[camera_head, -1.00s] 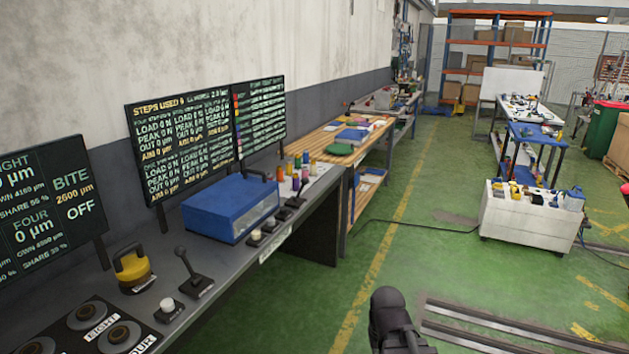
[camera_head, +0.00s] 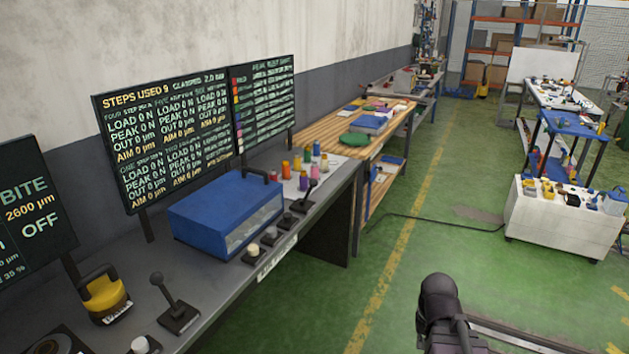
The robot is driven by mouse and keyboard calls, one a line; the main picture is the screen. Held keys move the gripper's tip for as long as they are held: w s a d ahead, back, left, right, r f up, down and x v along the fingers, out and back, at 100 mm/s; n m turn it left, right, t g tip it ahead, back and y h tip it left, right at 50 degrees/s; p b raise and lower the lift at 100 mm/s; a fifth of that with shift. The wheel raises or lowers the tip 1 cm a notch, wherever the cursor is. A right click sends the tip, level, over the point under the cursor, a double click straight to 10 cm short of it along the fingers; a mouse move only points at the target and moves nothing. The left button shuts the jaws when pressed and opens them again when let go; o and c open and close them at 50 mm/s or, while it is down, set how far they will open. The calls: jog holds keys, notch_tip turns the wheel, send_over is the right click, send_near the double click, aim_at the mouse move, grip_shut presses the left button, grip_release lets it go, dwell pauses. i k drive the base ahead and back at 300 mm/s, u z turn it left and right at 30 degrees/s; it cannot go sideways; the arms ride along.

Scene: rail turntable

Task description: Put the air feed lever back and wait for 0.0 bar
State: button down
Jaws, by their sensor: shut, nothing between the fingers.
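A black lever with a round knob (camera_head: 158,281) stands on the dark console bench (camera_head: 215,318) at lower left, beside a yellow-and-black handled device (camera_head: 103,296). A smaller black lever (camera_head: 309,193) stands farther along, right of the blue box (camera_head: 225,212). I cannot tell which one is the air feed lever, as no readable label shows. The wide dark display (camera_head: 165,130) has a top line that seems to end in 2.0, but its unit is blurred. A dark part of my arm shows at the bottom, right of centre; my gripper's fingers are not in view.
Small knobs and several coloured pegs (camera_head: 296,165) stand on the console around the blue box. A wooden workbench (camera_head: 325,129) continues behind it. A white cart (camera_head: 550,225) stands at right. Green floor with a yellow line is open between them; a cable crosses it.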

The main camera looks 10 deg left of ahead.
aim_at(313, 182)
jog(key=u, duration=0.2)
jog(key=i, duration=0.75)
jog(key=u, duration=0.6)
jog(key=i, duration=0.6)
jog(key=u, duration=0.3)
